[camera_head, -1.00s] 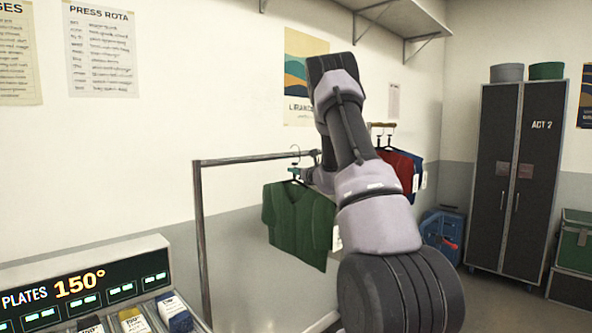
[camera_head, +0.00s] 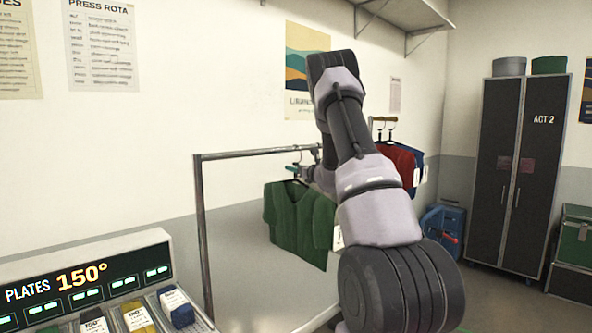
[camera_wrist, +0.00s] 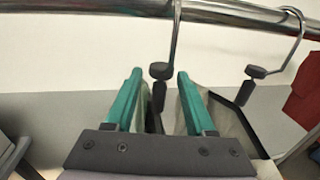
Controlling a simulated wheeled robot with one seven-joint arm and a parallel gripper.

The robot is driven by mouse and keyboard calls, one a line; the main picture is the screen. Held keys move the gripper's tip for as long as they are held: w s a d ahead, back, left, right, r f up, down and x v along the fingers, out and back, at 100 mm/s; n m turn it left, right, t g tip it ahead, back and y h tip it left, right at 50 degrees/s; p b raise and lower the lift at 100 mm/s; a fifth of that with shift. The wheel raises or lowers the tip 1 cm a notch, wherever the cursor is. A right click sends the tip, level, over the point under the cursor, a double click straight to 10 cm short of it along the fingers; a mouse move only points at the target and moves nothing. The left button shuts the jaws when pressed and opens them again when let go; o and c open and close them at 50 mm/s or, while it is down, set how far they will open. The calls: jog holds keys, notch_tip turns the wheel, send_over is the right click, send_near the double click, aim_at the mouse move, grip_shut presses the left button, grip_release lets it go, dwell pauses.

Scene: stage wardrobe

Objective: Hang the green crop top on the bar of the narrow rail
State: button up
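The green crop top (camera_head: 290,222) hangs from a dark hanger just below the bar of the narrow rail (camera_head: 250,153). In the wrist view its hanger hook (camera_wrist: 177,35) rises to the bar (camera_wrist: 90,6) and runs out of the frame top, so its seat is partly hidden. My gripper (camera_wrist: 159,75) has its two teal fingers apart, one each side of the hanger's black neck, with small gaps visible. In the head view my gripper (camera_head: 297,168) is at the hanger, mostly hidden behind my arm.
A second hanger (camera_wrist: 255,72) hangs close on the right of the same bar. Red (camera_head: 398,165) and blue garments hang beyond my arm. The rail's post (camera_head: 203,240) stands left. A control panel with plates (camera_head: 90,280) is at the front left. A wall lies behind.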

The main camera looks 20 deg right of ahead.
jog(key=s+d, duration=0.2)
jog(key=s, duration=0.9)
jog(key=s+a+r+n+g+y, duration=0.45)
jog(key=s+a+n, duration=0.35)
jog(key=a, duration=0.5)
jog(key=s+a+r+n+g+y, duration=0.5)
jog(key=s+a+n, duration=0.35)
jog(key=a, duration=0.45)
jog(key=s+a+n+g+h, duration=0.35)
jog(key=s+n, duration=0.25)
jog(key=s, duration=0.6)
jog(key=s+d+n+t+h, duration=0.2)
jog(key=s+d+n+h, duration=0.3)
jog(key=s, duration=0.4)
jog(key=shift+s+d+r+n+h, duration=0.4)
jog(key=shift+n+h, duration=0.5)
jog(key=shift+n, duration=0.45)
